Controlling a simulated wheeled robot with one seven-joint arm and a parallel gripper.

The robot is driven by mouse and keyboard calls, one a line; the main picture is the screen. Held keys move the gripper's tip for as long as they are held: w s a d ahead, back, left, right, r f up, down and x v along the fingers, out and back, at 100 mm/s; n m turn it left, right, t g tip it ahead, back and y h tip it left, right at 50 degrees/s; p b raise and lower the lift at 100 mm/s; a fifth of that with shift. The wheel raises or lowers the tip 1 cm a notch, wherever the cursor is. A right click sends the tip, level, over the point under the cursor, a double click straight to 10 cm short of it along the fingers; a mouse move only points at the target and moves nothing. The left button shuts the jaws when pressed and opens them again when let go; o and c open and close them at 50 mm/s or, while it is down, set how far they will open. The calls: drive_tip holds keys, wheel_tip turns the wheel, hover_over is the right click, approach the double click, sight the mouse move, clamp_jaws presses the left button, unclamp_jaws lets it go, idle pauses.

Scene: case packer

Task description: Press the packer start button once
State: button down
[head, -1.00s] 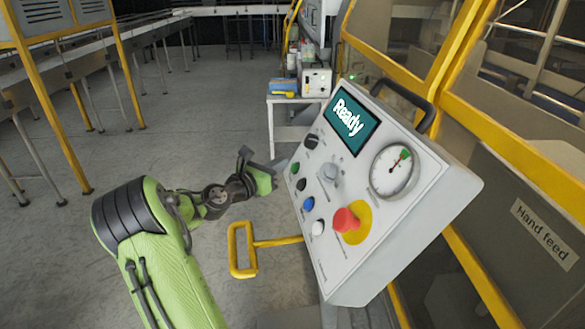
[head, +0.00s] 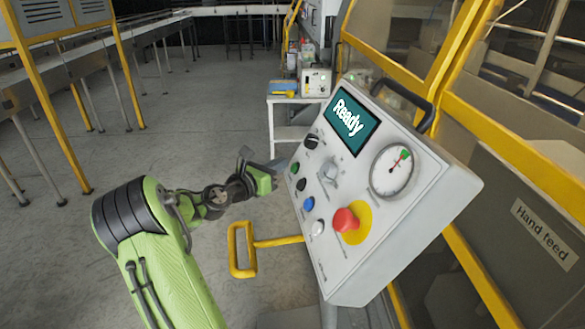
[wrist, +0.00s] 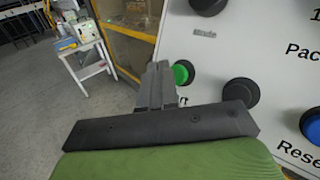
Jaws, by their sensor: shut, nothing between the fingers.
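The control panel (head: 335,262) carries a column of buttons on its left side. The green button (head: 295,168) is near my gripper (head: 279,164), which points at the panel from the left. In the wrist view the green button (wrist: 183,73) shows just right of the shut fingertips (wrist: 158,75). A black button (wrist: 241,92) lies to its right, and a blue button (wrist: 311,125) is at the right edge. The label by the green button is mostly hidden by my gripper. I cannot tell whether the fingertips touch the panel. The screen (head: 350,121) reads "Ready".
The panel also has a red mushroom button (head: 345,220) on a yellow disc, a white button (head: 318,228), a black knob (head: 312,141), a grey switch (head: 329,173) and a dial gauge (head: 391,171). A yellow handle (head: 242,250) sticks out below my arm.

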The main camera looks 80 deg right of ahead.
drive_tip(key=shift+s, duration=0.1)
drive_tip(key=shift+s+d+f, duration=0.15)
drive_tip(key=shift+s+f, duration=0.05)
drive_tip(key=shift+s, duration=0.05)
idle(0.3)
drive_tip(key=shift+s+d+f+p, duration=0.1)
drive_tip(key=shift+s+f+p, duration=0.1)
drive_tip(key=shift+s+p, duration=0.15)
idle(0.5)
drive_tip(key=shift+w+r, duration=0.1)
drive_tip(key=shift+w, duration=0.05)
drive_tip(key=shift+w+a+r+p, duration=0.3)
drive_tip(key=shift+w+p, duration=0.25)
drive_tip(key=shift+p, duration=0.2)
drive_tip(key=w+r+p, duration=0.1)
drive_tip(key=w+a+p, duration=0.1)
drive_tip(key=w+r+p, duration=0.1)
drive_tip(key=w+p, duration=0.1)
drive_tip(key=shift+a+r, duration=0.25)
drive_tip(key=shift+r, duration=0.05)
